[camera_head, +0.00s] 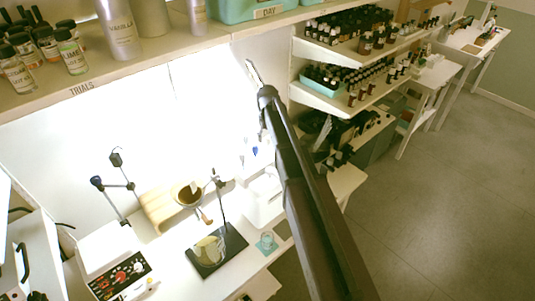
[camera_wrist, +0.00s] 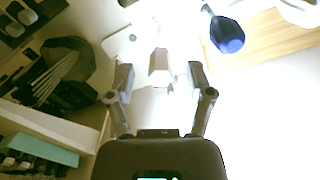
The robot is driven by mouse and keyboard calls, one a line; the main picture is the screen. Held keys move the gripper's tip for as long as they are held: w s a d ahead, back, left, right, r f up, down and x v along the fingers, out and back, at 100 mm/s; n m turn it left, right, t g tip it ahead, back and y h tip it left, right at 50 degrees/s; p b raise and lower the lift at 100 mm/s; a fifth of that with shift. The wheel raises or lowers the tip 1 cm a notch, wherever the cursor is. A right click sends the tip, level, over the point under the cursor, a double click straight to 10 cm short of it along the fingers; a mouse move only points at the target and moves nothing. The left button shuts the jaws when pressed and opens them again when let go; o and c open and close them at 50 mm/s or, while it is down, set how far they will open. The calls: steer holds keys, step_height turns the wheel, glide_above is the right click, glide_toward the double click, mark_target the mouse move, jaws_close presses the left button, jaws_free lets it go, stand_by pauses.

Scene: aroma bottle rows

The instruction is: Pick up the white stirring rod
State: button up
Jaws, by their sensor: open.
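I cannot make out the white stirring rod for certain in either view; the bright glare on the bench washes out pale things. My gripper (camera_wrist: 160,76) is open in the wrist view, its two dark fingers spread apart. A small pale, blocky thing (camera_wrist: 160,66) shows between the fingertips; I cannot tell what it is or whether it touches them. A clear glass vessel (camera_head: 209,250) stands on a black base plate (camera_head: 234,238) on the bench.
The white bench holds a wooden stand (camera_head: 157,211) with a dark bowl (camera_head: 188,196), a device with a dark panel (camera_head: 122,276), and a small glass on a teal coaster (camera_head: 266,248). A shelf of bottles (camera_head: 75,86) overhangs it; bottle shelves (camera_head: 345,98) stand right.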

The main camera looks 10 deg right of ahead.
steer(key=shift+f+b, duration=0.9)
steer(key=shift+f, duration=0.3)
jaws_close()
